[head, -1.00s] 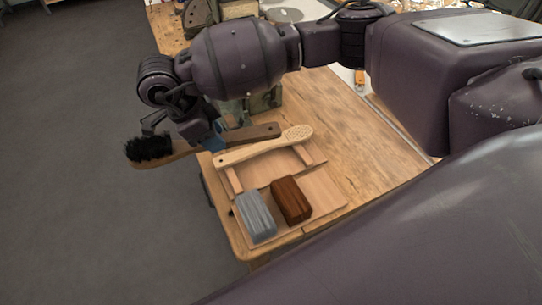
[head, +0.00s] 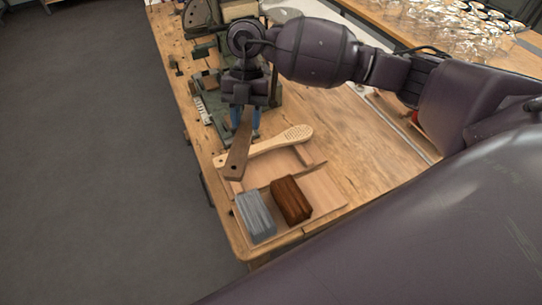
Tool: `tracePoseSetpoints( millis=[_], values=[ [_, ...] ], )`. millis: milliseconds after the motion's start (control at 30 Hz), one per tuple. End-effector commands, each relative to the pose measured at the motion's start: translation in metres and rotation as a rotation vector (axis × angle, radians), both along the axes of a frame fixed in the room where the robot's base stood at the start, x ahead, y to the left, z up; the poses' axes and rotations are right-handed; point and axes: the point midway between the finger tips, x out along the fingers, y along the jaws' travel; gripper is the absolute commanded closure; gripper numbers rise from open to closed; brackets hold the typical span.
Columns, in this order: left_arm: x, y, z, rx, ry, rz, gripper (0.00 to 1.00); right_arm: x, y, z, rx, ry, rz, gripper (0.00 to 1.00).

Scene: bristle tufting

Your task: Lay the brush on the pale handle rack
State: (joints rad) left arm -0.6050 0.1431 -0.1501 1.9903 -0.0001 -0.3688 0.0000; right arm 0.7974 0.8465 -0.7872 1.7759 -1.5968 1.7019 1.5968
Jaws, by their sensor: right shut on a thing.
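My right gripper (head: 245,117) is shut on the brush and holds it by its brown wooden handle (head: 239,152). The handle slants down toward the front, over the left part of the pale wooden rack (head: 310,158). The brush's bristle end is hidden behind the gripper and wrist. A pale handle (head: 270,146) with a drilled, rounded end lies across the rack, and the brown handle passes in front of its left part. I cannot tell whether the brush touches the rack or the pale handle. My left gripper is not in view.
A grey block-shaped bundle (head: 256,217) and a dark brown one (head: 291,200) sit in front of the rack. A green machine (head: 237,55) stands behind my gripper. The wooden bench (head: 355,150) is clear right of the rack; its left edge is close.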

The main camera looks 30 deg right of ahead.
Motion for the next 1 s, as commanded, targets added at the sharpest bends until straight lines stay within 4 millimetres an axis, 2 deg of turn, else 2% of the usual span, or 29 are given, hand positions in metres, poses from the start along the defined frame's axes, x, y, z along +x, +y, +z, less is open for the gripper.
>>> tracePoseSetpoints(
  millis=[300,500,767,867,1000],
  values=[
    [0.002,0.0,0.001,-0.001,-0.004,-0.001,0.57,-0.003,-0.035,0.002,0.0,-0.001,-0.594,0.9],
    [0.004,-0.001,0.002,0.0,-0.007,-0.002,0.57,-0.004,-0.051,0.003,-0.002,-0.001,-0.862,0.9],
    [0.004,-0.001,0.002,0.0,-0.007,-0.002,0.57,-0.004,-0.058,-0.002,-0.002,0.002,-0.989,0.9],
    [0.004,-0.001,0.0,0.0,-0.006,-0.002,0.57,-0.004,-0.058,-0.018,-0.002,0.003,-0.993,0.9],
    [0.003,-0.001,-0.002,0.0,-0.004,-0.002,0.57,-0.004,-0.058,-0.048,-0.001,0.004,-0.991,0.9]
  ],
)
